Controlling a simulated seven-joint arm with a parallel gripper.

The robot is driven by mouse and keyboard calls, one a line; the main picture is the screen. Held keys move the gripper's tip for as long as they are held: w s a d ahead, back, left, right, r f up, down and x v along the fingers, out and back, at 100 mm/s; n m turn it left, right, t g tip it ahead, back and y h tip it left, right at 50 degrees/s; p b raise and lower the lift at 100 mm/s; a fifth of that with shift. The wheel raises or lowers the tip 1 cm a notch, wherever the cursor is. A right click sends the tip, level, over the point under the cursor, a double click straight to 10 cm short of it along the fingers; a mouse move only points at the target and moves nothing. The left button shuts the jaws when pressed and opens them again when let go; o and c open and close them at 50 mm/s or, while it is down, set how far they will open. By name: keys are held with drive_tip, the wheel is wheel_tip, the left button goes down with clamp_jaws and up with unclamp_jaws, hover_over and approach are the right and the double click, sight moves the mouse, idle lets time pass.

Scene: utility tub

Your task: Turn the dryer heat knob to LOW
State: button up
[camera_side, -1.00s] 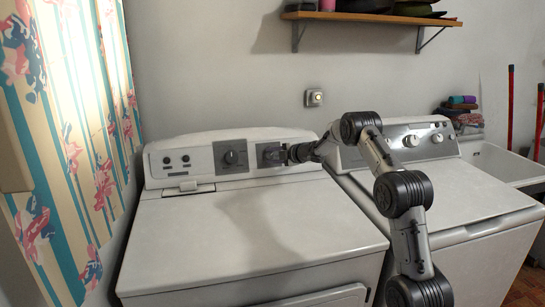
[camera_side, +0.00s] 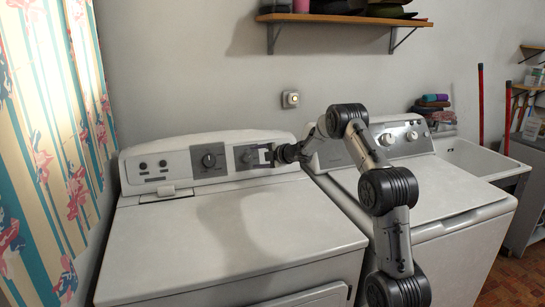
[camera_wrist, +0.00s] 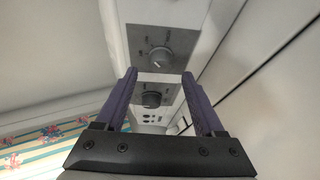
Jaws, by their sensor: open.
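The dryer (camera_side: 230,225) is the white machine at left in the side view. Its back panel has a left knob (camera_side: 208,160) and a right knob (camera_side: 247,157), each on a grey plate. Their printed labels are too small to read, so I cannot tell which sets the heat. My gripper (camera_side: 266,154) is open and empty, just right of the right knob and apart from it. In the wrist view, the right knob (camera_wrist: 159,58) lies beyond the fingertips of my gripper (camera_wrist: 159,73). The left knob (camera_wrist: 152,98) shows farther off, between the fingers.
A washer (camera_side: 440,190) with its own knobs stands close at right, under my arm. A sink (camera_side: 475,158) is beyond it. A shelf (camera_side: 345,19) hangs above on the wall. A patterned curtain (camera_side: 45,150) is at left. The dryer top is clear.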

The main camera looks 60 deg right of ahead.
drive_tip(key=v, duration=0.9)
drive_tip(key=shift+s, duration=0.4)
drive_tip(key=shift+a+r, duration=0.1)
drive_tip(key=shift+r, duration=0.05)
drive_tip(key=w+a+r+n+t+y, duration=0.1)
drive_tip(key=w+a+r+n, duration=0.15)
drive_tip(key=a+r, duration=0.6)
drive_tip(key=w+a+r+n+t+y, duration=0.15)
drive_tip(key=w+a+r, duration=0.25)
drive_tip(key=a+r, duration=0.45)
drive_tip(key=s+a+r+m, duration=0.3)
drive_tip(key=a+r, duration=0.3)
drive_tip(key=a, duration=0.4)
drive_tip(key=s+a+f+m+g+h, duration=0.1)
drive_tip(key=s+a+m, duration=0.25)
drive_tip(key=s, duration=0.25)
drive_tip(key=s+a+f+m+g, duration=0.1)
drive_tip(key=s+a+m, duration=0.25)
drive_tip(key=s, duration=0.25)
drive_tip(key=s+a+f+m+g+y, duration=0.1)
drive_tip(key=s+a+f+m+g, duration=0.2)
drive_tip(key=s+f, duration=0.5)
drive_tip(key=s+a+f+m+g+y, duration=0.1)
drive_tip(key=s+a+f+m+g, duration=0.2)
drive_tip(key=s+f, duration=0.6)
drive_tip(key=shift+s+m+g, duration=0.5)
drive_tip(key=shift+s+g, duration=0.3)
drive_tip(key=shift+g, duration=0.35)
